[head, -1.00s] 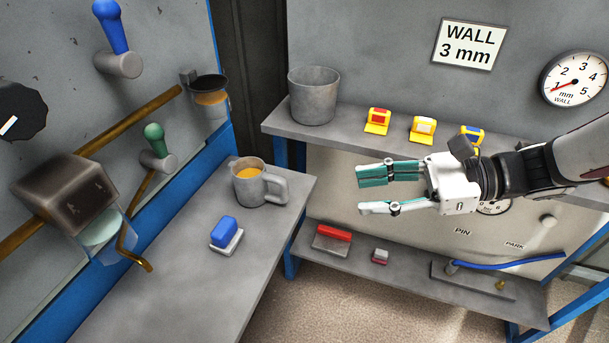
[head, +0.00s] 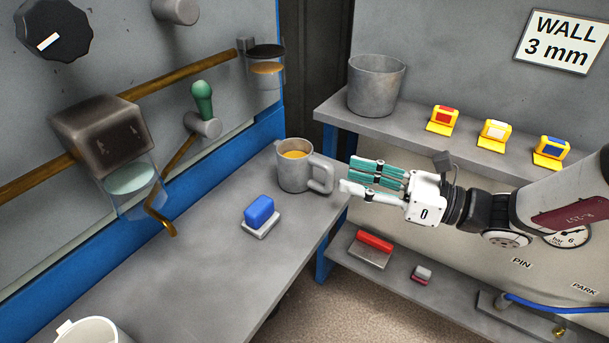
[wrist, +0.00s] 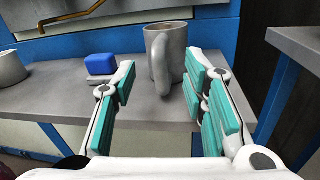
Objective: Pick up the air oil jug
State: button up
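The air oil jug appears to be the grey jug (head: 294,173) with amber liquid in it, upright at the right end of the left bench. Its handle points right, towards my gripper (head: 347,176). My gripper is open and empty, just right of the handle in the head view. In the wrist view, the jug (wrist: 176,58) stands ahead, with its handle between the spread teal-padded fingers (wrist: 162,78). The fingers look apart from it.
A blue-topped block (head: 260,214) lies left of the jug. A pale cup (head: 88,331) stands at the bench's near end. A grey bucket (head: 375,88) and yellow blocks (head: 494,132) sit on the back shelf (head: 430,154). The bench (head: 225,262) is otherwise largely clear.

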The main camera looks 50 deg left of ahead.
aim_at(331, 167)
jog(key=shift+b+x, duration=0.75)
jog(key=shift+x, duration=1.9)
jog(key=shift+r, duration=0.2)
grip_shut()
